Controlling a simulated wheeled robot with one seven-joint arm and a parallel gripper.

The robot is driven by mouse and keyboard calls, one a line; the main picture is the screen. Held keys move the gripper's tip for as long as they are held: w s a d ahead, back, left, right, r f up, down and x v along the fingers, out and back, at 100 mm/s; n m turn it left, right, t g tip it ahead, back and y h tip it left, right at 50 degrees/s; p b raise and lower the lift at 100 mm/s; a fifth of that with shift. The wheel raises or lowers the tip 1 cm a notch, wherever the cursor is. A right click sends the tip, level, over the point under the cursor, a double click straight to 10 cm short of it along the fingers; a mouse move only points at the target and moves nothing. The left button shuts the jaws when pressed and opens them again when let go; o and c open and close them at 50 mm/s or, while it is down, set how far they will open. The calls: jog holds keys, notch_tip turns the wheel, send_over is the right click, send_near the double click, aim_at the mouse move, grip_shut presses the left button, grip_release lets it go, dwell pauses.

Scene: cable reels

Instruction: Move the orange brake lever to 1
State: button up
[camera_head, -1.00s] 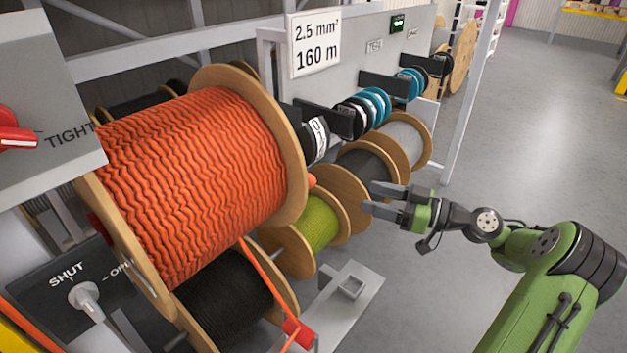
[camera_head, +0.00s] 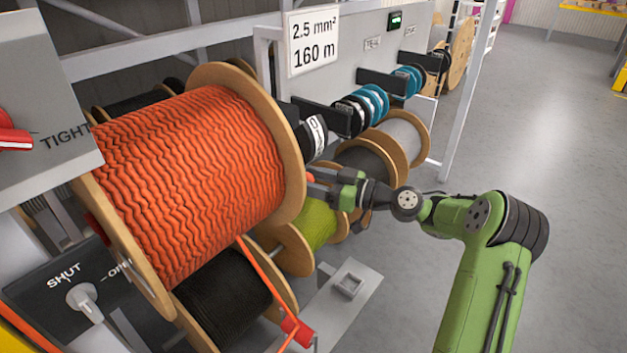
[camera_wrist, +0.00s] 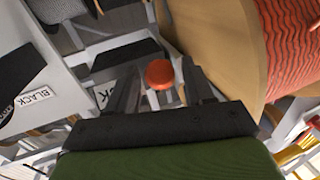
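The orange brake lever shows as a round orange knob (camera_wrist: 159,74) in the wrist view, between the two fingers of my gripper (camera_wrist: 158,85), with a gap on each side. In the head view only a small orange bit (camera_head: 310,178) of it shows at the right flange of the big orange reel; the rest is hidden. My gripper (camera_head: 318,183) is there right beside it, fingers pointing left. The fingers are apart and empty. A black round part with a white scale marked 0 (camera_head: 317,133) sits just above; a 1 cannot be made out.
The big orange cable reel (camera_head: 190,180) stands close left of my gripper. A yellow-green reel (camera_head: 318,224) is below it, and grey reels (camera_head: 405,140) are behind. A TIGHT panel (camera_head: 45,100) and a SHUT switch (camera_head: 82,297) are at the left.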

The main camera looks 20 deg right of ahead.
grip_shut()
jog(key=shift+r, duration=0.1)
